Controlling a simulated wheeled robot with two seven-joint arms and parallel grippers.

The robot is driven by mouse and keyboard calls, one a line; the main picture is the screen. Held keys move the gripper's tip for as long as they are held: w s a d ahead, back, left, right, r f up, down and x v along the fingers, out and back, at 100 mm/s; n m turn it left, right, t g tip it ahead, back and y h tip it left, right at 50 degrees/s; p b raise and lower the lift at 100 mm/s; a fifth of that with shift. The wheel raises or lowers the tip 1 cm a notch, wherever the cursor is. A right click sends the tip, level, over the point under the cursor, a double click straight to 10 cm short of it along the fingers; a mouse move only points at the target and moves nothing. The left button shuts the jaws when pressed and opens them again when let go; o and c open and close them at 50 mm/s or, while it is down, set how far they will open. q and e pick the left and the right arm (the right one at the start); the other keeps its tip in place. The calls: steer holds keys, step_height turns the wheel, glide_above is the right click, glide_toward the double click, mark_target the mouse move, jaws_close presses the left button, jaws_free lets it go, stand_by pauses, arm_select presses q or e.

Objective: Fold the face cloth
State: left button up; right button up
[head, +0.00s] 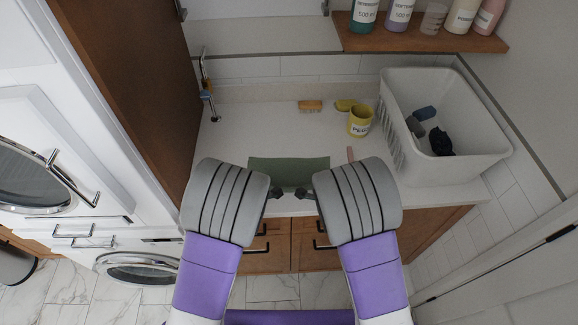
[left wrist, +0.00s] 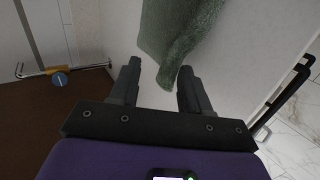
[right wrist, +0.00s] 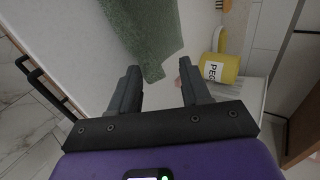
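The green face cloth (head: 300,170) lies on the white counter near its front edge, between my two grippers. My left gripper (head: 273,193) is at the cloth's left front side. In the left wrist view my left gripper (left wrist: 157,87) is open, and a bunched end of the cloth (left wrist: 180,50) lies just beyond the gap between its fingers. My right gripper (head: 306,192) is at the cloth's right front side. In the right wrist view my right gripper (right wrist: 160,87) is open, with a corner of the cloth (right wrist: 145,40) just beyond its fingertips. Neither gripper holds the cloth.
A yellow labelled cup (head: 360,121), a wooden brush (head: 310,106) and a yellow item (head: 345,105) stand behind the cloth. A white basket (head: 398,140) with dark cloths is at right. A tap (head: 207,92) is at back left. A shelf (head: 420,38) with bottles hangs above.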

arm_select(q)
steer(key=shift+s+d+r, duration=0.1)
steer(key=shift+s+r, duration=0.15)
steer(key=shift+r, duration=0.35)
steer(key=shift+s+a+r, duration=0.1)
steer(key=shift+s+r, duration=0.15)
steer(key=shift+r, duration=0.4)
steer(key=shift+s+d+r, duration=0.1)
steer(key=shift+s+r, duration=0.15)
steer(key=shift+r, duration=0.35)
arm_select(e)
steer(key=shift+s+a+r, duration=0.1)
steer(key=shift+s+r, duration=0.15)
steer(key=shift+r, duration=0.35)
steer(key=shift+s+d+r, duration=0.1)
steer(key=shift+s+r, duration=0.15)
steer(key=shift+r, duration=0.4)
steer(key=shift+s+a+r, duration=0.1)
steer(key=shift+s+r, duration=0.15)
steer(key=shift+r, duration=0.35)
arm_select(q)
steer(key=w+r+v, duration=0.1)
steer(key=v, duration=0.5)
steer(key=shift+s+r, duration=0.35)
steer(key=shift+r, duration=0.05)
arm_select(e)
steer(key=w+r+v, duration=0.1)
steer(key=v, duration=0.5)
steer(key=shift+s+r, duration=0.35)
steer(key=shift+r, duration=0.05)
